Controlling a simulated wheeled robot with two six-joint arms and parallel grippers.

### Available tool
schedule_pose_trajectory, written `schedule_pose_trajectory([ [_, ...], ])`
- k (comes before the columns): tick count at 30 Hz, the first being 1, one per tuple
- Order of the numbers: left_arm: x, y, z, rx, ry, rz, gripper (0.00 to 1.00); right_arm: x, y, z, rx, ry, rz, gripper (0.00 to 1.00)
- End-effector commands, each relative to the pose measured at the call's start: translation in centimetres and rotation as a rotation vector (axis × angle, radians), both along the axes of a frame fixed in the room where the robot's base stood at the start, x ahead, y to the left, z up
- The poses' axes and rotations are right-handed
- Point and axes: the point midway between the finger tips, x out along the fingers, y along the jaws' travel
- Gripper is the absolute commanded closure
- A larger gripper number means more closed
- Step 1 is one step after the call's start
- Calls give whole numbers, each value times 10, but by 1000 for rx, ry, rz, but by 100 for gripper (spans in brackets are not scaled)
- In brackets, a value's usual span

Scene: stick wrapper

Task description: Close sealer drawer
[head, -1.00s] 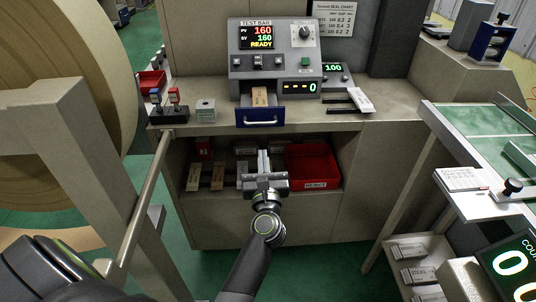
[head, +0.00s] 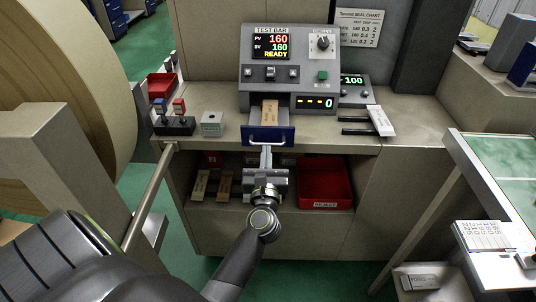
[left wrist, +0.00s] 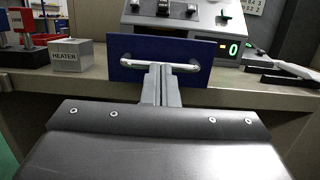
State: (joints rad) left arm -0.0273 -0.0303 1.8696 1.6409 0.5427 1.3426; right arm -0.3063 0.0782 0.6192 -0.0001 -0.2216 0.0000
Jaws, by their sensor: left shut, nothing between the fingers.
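The sealer (head: 288,68) is a grey box on the counter with a lit display reading READY. Its blue-fronted drawer (head: 284,136) with a silver handle is pulled out toward me, and a tan strip (head: 270,113) lies in it. My left gripper (head: 266,152) is shut and empty, its fingertips at the lower part of the drawer front. My right gripper is not in view.
A heater block (head: 211,123) and a stand with red and blue handles (head: 174,126) are left of the drawer. A white card (head: 380,121) lies right of it. A red bin (head: 325,184) is on the shelf below. A large roll (head: 100,90) stands at left.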

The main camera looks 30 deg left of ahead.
Motion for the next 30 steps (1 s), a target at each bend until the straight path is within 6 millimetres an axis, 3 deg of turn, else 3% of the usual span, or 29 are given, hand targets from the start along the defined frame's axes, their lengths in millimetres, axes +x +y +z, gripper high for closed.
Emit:
schedule_pose_trajectory([
  [5,10,5,0,1,-1,-3,100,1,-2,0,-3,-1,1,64],
  [19,102,62,-2,3,-1,-1,100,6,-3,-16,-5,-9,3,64],
  [24,114,70,0,0,0,1,100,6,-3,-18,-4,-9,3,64],
  [30,115,70,0,0,0,1,100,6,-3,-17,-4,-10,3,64],
])
